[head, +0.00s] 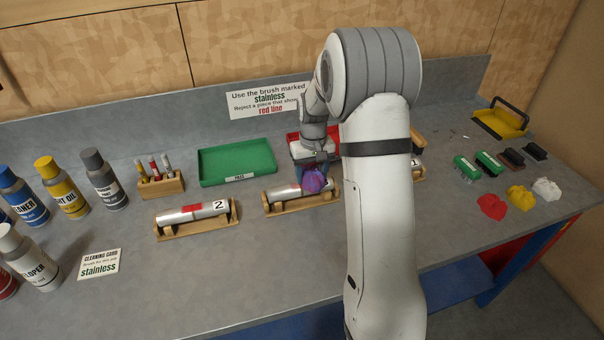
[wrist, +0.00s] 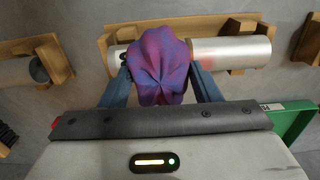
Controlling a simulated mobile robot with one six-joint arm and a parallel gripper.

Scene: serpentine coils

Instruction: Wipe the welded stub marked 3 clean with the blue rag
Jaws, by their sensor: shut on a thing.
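My gripper (head: 312,169) is shut on a bunched blue-purple rag (head: 314,183) with reddish patches. The rag also shows between the two fingers in the wrist view (wrist: 160,66). It is at the middle of a silvery welded stub (head: 282,193) lying in a wooden cradle; whether it presses on the metal I cannot tell. In the wrist view the stub (wrist: 257,51) runs left to right behind the rag, with a faint pink-red smear just right of the rag. Part of a dark mark shows left of the rag, but I cannot read its number.
Stub 2 (head: 181,216), with a red band, lies in its cradle to the left. A green tray (head: 237,181) marked PASS is behind. Spray cans (head: 104,178) stand at the left. Red (head: 491,206), yellow (head: 520,196) and white (head: 547,189) rags and several brushes lie at the right.

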